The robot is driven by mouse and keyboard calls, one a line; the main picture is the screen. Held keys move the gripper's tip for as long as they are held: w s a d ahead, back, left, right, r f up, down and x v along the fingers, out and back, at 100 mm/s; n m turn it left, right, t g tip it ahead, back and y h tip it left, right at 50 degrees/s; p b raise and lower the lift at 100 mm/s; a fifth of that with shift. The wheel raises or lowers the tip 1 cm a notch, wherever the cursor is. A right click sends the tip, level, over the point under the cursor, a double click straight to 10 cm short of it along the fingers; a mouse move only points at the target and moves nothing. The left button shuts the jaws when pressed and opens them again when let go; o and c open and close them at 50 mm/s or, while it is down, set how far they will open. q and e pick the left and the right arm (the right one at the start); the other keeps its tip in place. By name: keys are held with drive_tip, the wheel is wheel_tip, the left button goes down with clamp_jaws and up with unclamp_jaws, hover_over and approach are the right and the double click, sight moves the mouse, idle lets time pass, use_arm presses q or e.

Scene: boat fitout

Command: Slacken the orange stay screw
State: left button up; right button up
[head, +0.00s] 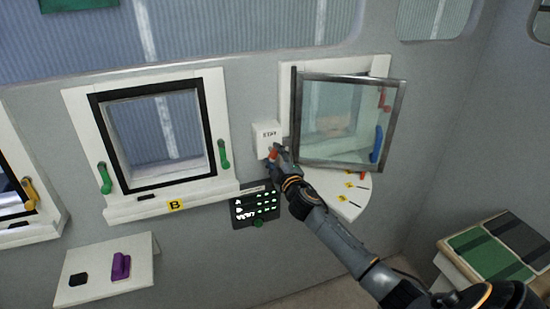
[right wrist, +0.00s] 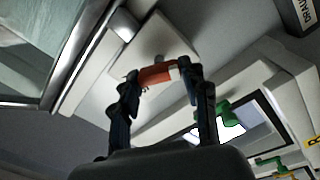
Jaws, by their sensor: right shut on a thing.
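The orange stay screw (head: 272,155) sits at the lower edge of a white wall block lettered STAY (head: 266,135), left of the open window. In the right wrist view the screw (right wrist: 157,75) lies crosswise between both fingertips. My right gripper (head: 277,154) is shut on it, and the gripper also shows in the right wrist view (right wrist: 160,78). The fingers hide part of the screw. The glazed sash (head: 345,125) stands swung out from its frame, over a white quarter-round plate (head: 345,197) with yellow marks. My left gripper is out of view.
Left of the block is a closed window (head: 160,135) with green handles and a yellow B label. A dark panel (head: 255,205) with green lights hangs just below my right gripper. A white ledge (head: 105,275) holds a purple piece. The sash edge is close to my right arm.

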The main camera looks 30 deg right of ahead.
drive_tip(key=n, duration=0.5)
drive_tip(key=shift+f+n, duration=0.1)
drive_tip(key=shift+n, duration=0.2)
drive_tip(key=n, duration=0.5)
drive_tip(key=shift+f+p, duration=0.1)
drive_tip(key=shift+p, duration=0.2)
drive_tip(key=n+p, duration=0.1)
drive_tip(key=n, duration=0.4)
drive_tip(key=shift+n, duration=0.4)
drive_tip(key=n+p, duration=0.1)
drive_tip(key=n, duration=0.2)
drive_tip(key=n+p, duration=0.1)
drive_tip(key=n, duration=0.1)
drive_tip(key=shift+s+d+f+n, duration=0.1)
drive_tip(key=shift+f+n, duration=0.05)
drive_tip(key=shift+n, duration=0.25)
drive_tip(key=o, duration=1.2)
drive_tip(key=shift+c, duration=0.2)
